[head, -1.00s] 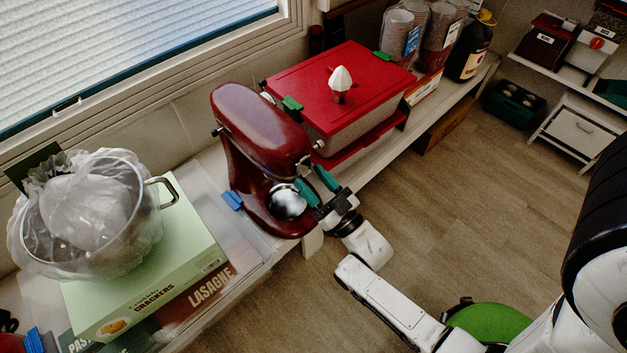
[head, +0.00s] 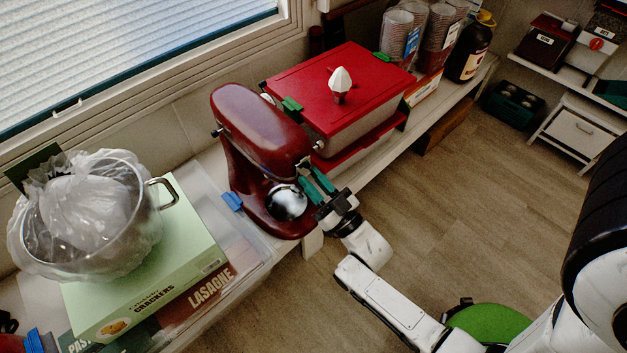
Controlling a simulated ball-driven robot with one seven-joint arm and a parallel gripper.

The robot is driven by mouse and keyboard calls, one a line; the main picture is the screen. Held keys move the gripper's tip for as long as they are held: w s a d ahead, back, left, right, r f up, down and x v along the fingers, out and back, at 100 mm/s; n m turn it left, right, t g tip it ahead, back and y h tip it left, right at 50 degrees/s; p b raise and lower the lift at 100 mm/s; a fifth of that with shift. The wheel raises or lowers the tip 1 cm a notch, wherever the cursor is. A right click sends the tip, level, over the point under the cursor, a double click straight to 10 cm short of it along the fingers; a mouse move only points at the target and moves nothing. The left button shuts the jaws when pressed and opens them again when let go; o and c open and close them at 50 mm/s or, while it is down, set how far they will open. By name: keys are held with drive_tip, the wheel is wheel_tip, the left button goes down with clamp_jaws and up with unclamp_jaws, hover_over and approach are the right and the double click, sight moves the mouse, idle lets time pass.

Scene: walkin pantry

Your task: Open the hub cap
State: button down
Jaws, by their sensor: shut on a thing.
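A dark red stand mixer (head: 262,130) stands on the shelf, its head pointing toward the lower right. The fingers are close together and shut on the hub cap at the head's front. The cap itself is mostly hidden by the fingers, and its angle cannot be made out.
A clear bin with a red lid (head: 330,85) stands just behind the mixer, a white-tipped item (head: 341,80) on it. To the left, a pot with a plastic bag (head: 85,215) sits on a green cracker box (head: 185,245). The floor (head: 450,190) at right is mostly open.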

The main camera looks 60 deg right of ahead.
drive_tip(key=shift+r, duration=0.1)
drive_tip(key=r+g+p, duration=0.1)
drive_tip(key=p, duration=0.3)
drive_tip(key=s+r+g+p, duration=0.1)
drive_tip(key=p, duration=0.3)
drive_tip(key=shift+s+a+g+y, duration=0.15)
drive_tip(key=shift+a+g+y, duration=0.05)
drive_tip(key=shift+g+y, duration=0.2)
wheel_tip(320, 180, up, 9)
drive_tip(key=g+y+p, duration=0.7)
drive_tip(key=g+p, duration=1.4)
drive_tip(key=g, duration=0.4)
hover_over(304, 160)
